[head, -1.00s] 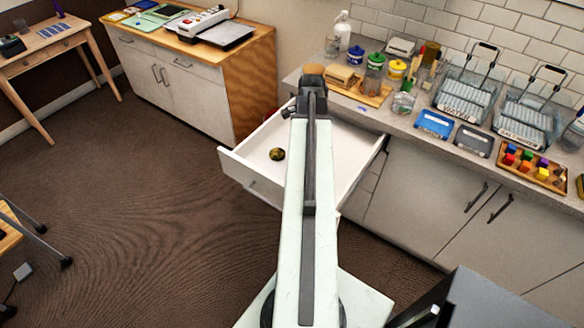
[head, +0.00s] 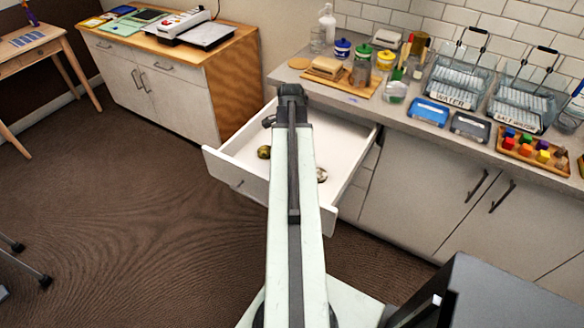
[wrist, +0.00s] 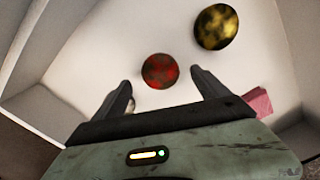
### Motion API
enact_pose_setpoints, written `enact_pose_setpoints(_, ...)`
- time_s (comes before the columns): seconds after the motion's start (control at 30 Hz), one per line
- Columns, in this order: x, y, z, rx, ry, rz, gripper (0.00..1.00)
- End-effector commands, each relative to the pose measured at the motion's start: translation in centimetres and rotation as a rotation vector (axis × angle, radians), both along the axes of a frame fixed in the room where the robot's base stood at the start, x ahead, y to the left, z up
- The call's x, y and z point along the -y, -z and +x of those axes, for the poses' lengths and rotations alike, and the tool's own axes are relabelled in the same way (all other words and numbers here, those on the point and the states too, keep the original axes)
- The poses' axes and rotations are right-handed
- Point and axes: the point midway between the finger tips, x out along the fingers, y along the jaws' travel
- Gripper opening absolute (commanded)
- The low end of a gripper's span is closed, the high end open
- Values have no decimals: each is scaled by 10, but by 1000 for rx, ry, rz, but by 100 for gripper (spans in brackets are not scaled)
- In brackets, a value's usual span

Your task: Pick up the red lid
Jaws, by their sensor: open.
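The red lid (wrist: 160,71) is a round, dark-mottled disc lying on the white drawer floor in the wrist view. My gripper (wrist: 161,80) is open, with one finger on either side of the lid in the picture. I see no contact, and the height gap is hard to judge. A mottled yellow-gold lid (wrist: 216,27) lies up and right of the red one; it also shows in the head view (head: 264,152). In the head view my arm hides the red lid and my gripper.
The pulled-out white drawer (head: 228,165) has raised walls around the lids. A small pale round item (head: 321,175) lies right of my arm. A pink block (wrist: 259,103) is beside the right finger. The counter (head: 415,125) above holds jars, baskets and trays.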

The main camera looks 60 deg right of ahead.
Motion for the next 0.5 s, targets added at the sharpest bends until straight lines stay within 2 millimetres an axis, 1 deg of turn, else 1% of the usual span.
enact_pose_setpoints(0.03, -1, 19, 2, 0, 0, 0, 85)
enact_pose_setpoints(0.1, -1, 30, 2, 0, 1, 0, 85)
enact_pose_setpoints(0.2, -1, 34, 1, 0, 1, 0, 85)
enact_pose_setpoints(0.37, -1, 30, 1, 0, 1, 0, 85)
enact_pose_setpoints(0.4, -1, 30, 1, 0, 1, 0, 82)
enact_pose_setpoints(0.47, -1, 30, 1, 0, 1, 0, 65)
enact_pose_setpoints(0.5, -1, 30, 1, 0, 1, 0, 54)
